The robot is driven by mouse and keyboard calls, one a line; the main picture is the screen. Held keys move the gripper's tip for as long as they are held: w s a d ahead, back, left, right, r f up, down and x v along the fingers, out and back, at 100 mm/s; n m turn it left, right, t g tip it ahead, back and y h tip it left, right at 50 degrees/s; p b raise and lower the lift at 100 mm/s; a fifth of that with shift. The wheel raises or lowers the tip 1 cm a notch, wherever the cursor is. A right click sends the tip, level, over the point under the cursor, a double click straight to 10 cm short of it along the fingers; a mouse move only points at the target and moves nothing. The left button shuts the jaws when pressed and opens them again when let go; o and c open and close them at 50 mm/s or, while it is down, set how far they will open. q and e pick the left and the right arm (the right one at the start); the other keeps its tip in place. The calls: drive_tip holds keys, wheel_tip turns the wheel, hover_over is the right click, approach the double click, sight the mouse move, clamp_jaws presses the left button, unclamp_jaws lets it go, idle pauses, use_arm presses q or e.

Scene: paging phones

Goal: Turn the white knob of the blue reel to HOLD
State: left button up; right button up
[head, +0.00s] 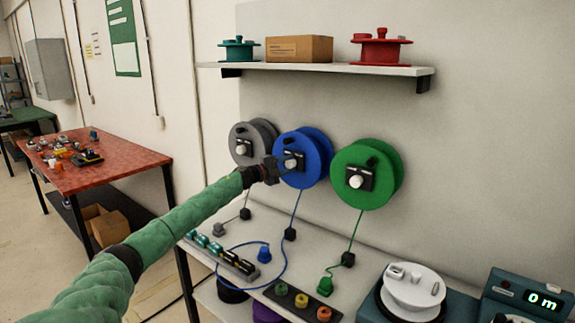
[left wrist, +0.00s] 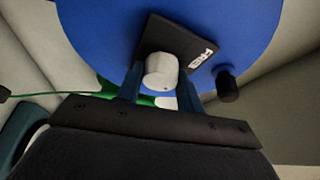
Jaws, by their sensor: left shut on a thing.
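The blue reel (head: 316,158) is mounted on the wall panel between a grey reel and a green reel. Its white knob (head: 290,163) sits on a small black plate; the knob also shows in the left wrist view (left wrist: 161,72). White lettering on the black plate (left wrist: 206,54) looks like "FREE"; no HOLD mark can be made out. My left gripper (head: 279,166) is at the front of the blue reel, its two fingers shut on the white knob, one on each side. A black crank handle (left wrist: 227,86) stands out from the reel. My right gripper is not in view.
The grey reel (head: 256,138) is close on the left and the green reel (head: 385,165) on the right. A shelf (head: 335,69) runs above. Below, a bench (head: 262,222) holds connectors, a blue cable and a white reel (head: 412,289). A red table (head: 125,168) stands at the left.

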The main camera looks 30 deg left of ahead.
use_arm(q)
drive_tip(key=shift+m+g, duration=0.3)
drive_tip(key=shift+m, duration=0.3)
drive_tip(key=shift+m+p, duration=0.45)
drive_tip(key=shift+m, duration=0.25)
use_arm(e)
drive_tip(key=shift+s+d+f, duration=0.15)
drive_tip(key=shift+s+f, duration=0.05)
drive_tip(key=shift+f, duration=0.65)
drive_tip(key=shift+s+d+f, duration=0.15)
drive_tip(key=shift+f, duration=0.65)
use_arm(q)
drive_tip(key=shift+d+f, duration=0.1)
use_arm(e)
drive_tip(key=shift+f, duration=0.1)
use_arm(q)
drive_tip(key=o, duration=1)
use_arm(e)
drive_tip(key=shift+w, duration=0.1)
